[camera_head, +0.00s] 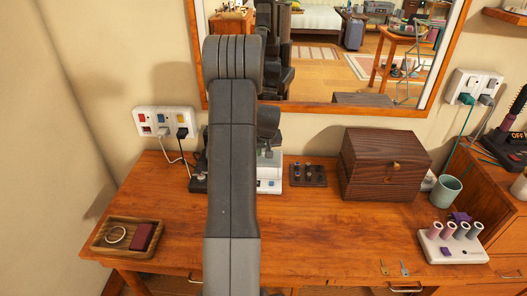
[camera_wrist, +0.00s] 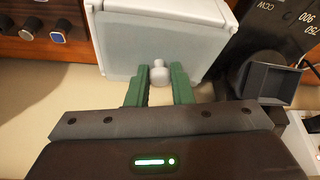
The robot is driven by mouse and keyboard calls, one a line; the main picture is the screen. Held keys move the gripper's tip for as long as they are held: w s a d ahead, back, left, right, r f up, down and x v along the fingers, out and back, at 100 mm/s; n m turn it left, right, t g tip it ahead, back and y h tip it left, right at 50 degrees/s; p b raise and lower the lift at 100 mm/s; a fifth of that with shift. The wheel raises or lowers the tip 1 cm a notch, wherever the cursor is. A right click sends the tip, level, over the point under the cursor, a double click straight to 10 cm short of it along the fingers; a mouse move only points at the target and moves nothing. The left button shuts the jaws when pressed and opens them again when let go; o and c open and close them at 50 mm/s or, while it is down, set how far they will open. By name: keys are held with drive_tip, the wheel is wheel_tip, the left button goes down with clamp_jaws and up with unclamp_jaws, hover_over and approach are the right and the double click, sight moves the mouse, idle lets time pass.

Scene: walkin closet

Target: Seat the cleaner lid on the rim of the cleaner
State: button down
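The white cleaner (camera_head: 270,184) stands on the desk near the wall in the head view, largely hidden behind my arm. In the wrist view a pale grey-white boxy piece (camera_wrist: 160,38) fills the top middle; I cannot tell how much is lid and how much is cleaner body. A small pale knob (camera_wrist: 159,74), seemingly that of the cleaner lid, shows at its lower edge. Whether the lid touches the cleaner's rim is hidden.
A small dark rack (camera_head: 308,174) and a wooden chest (camera_head: 385,163) stand right of the cleaner. A black device (camera_wrist: 262,72) is close by my gripper's right in the wrist view. A wooden tray (camera_head: 128,237) lies front left. The desk's front middle is clear.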

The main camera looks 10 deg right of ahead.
drive_tip(key=c, duration=1.2)
unclamp_jaws()
drive_tip(key=b+v, duration=0.1)
drive_tip(key=v, duration=1.3)
drive_tip(key=shift+w+b, duration=0.1)
drive_tip(key=shift+b, duration=0.2)
drive_tip(key=shift+f, duration=0.1)
drive_tip(key=p+x, duration=0.1)
drive_tip(key=x, duration=1.2)
drive_tip(key=shift+w+f+p, duration=0.1)
drive_tip(key=shift+f+p, duration=0.25)
drive_tip(key=shift+r, duration=0.1)
